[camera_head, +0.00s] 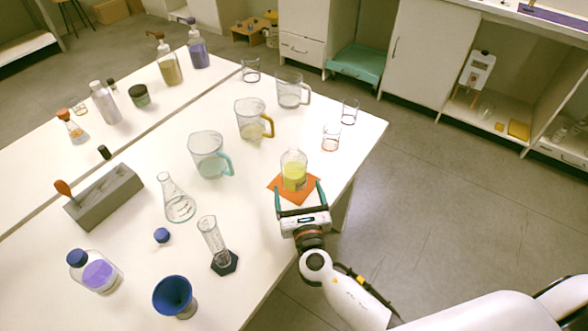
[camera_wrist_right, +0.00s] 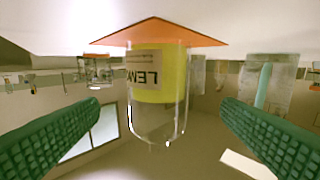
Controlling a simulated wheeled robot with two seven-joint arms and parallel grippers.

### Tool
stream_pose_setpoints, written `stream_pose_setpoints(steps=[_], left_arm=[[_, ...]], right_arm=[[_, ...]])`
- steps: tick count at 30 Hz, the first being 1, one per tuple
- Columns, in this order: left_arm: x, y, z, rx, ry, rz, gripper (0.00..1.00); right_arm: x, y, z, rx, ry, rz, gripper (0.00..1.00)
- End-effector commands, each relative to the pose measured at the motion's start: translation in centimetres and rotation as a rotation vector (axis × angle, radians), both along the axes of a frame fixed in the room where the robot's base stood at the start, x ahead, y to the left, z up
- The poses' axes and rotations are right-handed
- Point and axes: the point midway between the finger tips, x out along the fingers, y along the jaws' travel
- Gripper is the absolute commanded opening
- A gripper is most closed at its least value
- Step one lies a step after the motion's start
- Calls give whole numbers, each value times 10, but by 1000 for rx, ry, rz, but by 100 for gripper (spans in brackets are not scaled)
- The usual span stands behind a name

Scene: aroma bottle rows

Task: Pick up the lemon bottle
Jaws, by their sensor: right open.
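The lemon bottle (camera_head: 294,176) is a clear bottle with yellow contents, standing upright on an orange square mat (camera_head: 277,184) near the table's right edge. In the right wrist view, the lemon bottle (camera_wrist_right: 160,85) appears upside down, with a label whose letters "LEM" show. The orange mat (camera_wrist_right: 120,36) is above it in that picture. My right gripper (camera_head: 299,187) is open, its teal fingers pointing at the bottle from the near side. In the wrist view its fingertips (camera_wrist_right: 160,102) lie left and right of the bottle with gaps on both sides. My left gripper is not in view.
A graduated cylinder (camera_head: 212,240) stands left of my right gripper. A teal-handled jug (camera_head: 207,150) and a yellow-handled jug (camera_head: 250,118) are left of the bottle. An empty beaker (camera_head: 331,137) stands behind it. Open floor lies right of the table (camera_head: 360,150).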

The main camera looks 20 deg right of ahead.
Motion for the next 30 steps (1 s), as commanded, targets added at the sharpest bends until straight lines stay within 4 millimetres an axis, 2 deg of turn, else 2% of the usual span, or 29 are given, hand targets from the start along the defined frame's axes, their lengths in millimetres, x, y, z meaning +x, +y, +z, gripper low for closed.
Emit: stream_pose_setpoints(steps=[4, 11, 17, 21, 30], left_arm=[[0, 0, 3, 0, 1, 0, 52], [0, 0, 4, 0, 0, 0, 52], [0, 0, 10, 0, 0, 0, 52], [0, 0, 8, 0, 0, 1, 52], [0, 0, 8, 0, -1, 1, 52]], right_arm=[[27, -4, 2, 4, -3, -2, 88], [45, -7, 2, 6, -1, -3, 88], [73, -12, 8, 7, -2, -5, 88], [89, -14, 6, 7, -1, -3, 88], [93, -14, 6, 8, 0, -3, 88]])
